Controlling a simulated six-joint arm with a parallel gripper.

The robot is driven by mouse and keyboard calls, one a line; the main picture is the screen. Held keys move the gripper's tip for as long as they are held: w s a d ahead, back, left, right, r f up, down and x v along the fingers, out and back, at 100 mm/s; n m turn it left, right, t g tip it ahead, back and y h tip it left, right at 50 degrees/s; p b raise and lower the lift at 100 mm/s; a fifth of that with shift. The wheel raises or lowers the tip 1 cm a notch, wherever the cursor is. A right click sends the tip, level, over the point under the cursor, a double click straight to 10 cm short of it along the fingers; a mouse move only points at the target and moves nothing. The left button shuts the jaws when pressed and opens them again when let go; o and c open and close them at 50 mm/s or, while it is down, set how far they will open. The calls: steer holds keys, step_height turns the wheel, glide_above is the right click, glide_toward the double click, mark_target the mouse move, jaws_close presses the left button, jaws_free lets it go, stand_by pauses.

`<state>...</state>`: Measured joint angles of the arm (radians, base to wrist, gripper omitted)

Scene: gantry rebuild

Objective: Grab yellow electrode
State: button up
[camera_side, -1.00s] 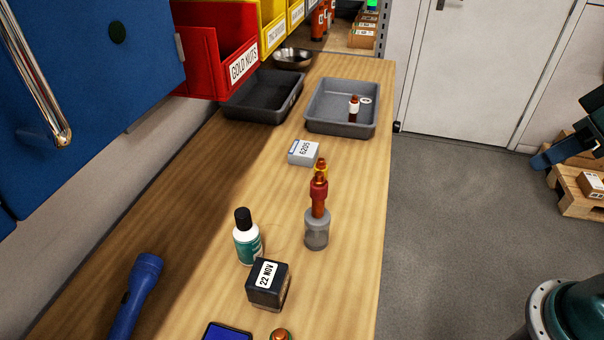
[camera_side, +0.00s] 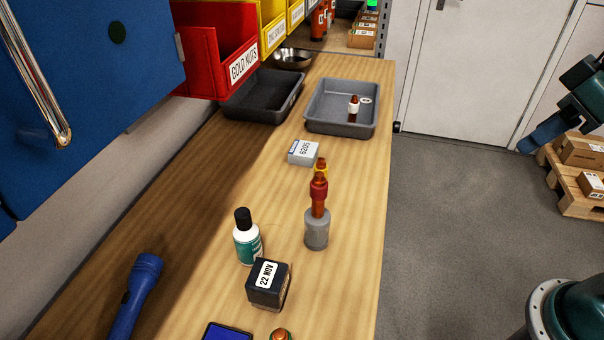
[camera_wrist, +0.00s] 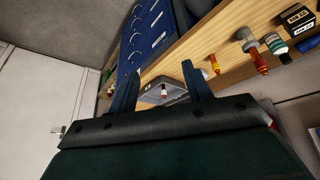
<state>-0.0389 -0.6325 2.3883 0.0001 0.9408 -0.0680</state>
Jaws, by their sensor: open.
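The yellow electrode (camera_side: 321,169), copper with a yellow band, stands on the bench behind a red-banded electrode (camera_side: 318,188). Its lower part is hidden by the red one in the side view. The yellow electrode also shows in the wrist view (camera_wrist: 214,63), just right of my right finger's tip and farther off. My gripper (camera_side: 530,144) is at the far right of the side view, over the floor and well away from the bench. In the wrist view my gripper (camera_wrist: 162,70) has its two blue fingers spread, with nothing between them.
The red electrode rises from a grey cylinder (camera_side: 316,231). A small box marked 6205 (camera_side: 303,152) lies left of the yellow electrode. A grey tray (camera_side: 313,123) holds a white-banded electrode (camera_side: 354,105). A bottle (camera_side: 247,244) and a dark block (camera_side: 267,284) stand nearer.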

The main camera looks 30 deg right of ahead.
steer(key=w+a+r+n+g, duration=0.1)
steer(key=w+a+r+n, duration=0.25)
steer(key=w, duration=0.45)
steer(key=n+g, duration=0.4)
steer(key=n, duration=0.4)
glide_above(321, 159)
step_height(321, 159, down, 7)
steer(key=shift+f, duration=4.45)
steer(key=shift+s+f, duration=0.1)
steer(key=shift+f, duration=2.5)
steer(key=shift+c, duration=0.2)
jaws_close()
